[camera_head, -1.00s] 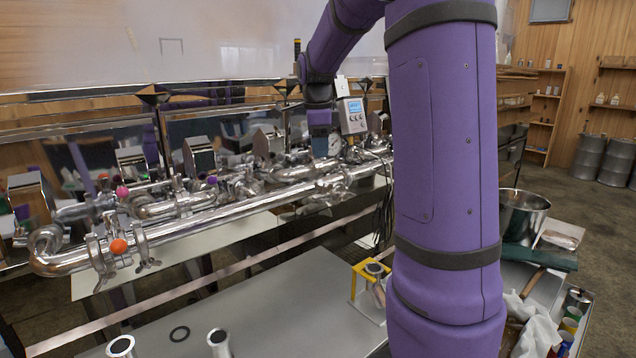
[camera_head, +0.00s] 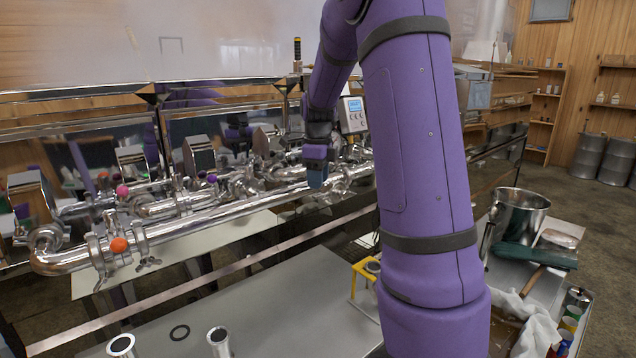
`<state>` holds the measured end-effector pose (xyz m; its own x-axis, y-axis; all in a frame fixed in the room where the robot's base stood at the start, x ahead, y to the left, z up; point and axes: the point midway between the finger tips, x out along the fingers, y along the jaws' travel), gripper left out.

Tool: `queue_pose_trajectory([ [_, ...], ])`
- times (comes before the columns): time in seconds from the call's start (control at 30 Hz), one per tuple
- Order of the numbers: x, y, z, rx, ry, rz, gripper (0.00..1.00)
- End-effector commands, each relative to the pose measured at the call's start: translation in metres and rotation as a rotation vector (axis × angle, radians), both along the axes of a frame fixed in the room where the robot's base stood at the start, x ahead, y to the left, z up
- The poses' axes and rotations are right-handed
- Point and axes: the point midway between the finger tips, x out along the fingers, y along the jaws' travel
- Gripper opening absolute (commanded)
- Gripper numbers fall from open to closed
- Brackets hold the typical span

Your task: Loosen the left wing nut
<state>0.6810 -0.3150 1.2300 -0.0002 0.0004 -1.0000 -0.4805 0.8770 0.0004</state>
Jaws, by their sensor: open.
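A shiny steel pipe (camera_head: 210,221) runs across the left half of the view. Near its left end, an orange-knobbed valve (camera_head: 119,245) sits between two clamps. The left clamp (camera_head: 96,256) has a small wing nut (camera_head: 104,281) low on its front. The right clamp (camera_head: 141,243) has its own wing nut (camera_head: 150,263). My gripper (camera_head: 317,178) is open and points down over the right part of the piping, well to the right of both clamps. Its fingers are small and hard to make out. It appears to hold nothing.
A grey table (camera_head: 265,300) in front carries a yellow stand (camera_head: 355,275), a black ring (camera_head: 180,332) and two short steel tubes. A grey display box (camera_head: 354,114) stands behind my gripper. Space in front of the clamps looks clear.

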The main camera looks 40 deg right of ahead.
Motion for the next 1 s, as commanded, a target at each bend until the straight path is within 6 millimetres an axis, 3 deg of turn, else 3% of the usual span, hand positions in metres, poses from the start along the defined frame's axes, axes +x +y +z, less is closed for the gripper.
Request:
queue_pose_trajectory([
  [0.17, -0.0003, 0.0004, -0.0116, 0.001, 0.000, 0.001, 0.41],
  [0.47, -0.0001, 0.0003, -0.0131, 0.000, 0.000, 0.001, 0.41],
  [0.63, -0.0001, 0.0003, -0.0129, 0.000, 0.000, 0.001, 0.02],
  [1.0, -0.0003, 0.0006, -0.0127, -0.001, 0.000, 0.033, 0.00],
])
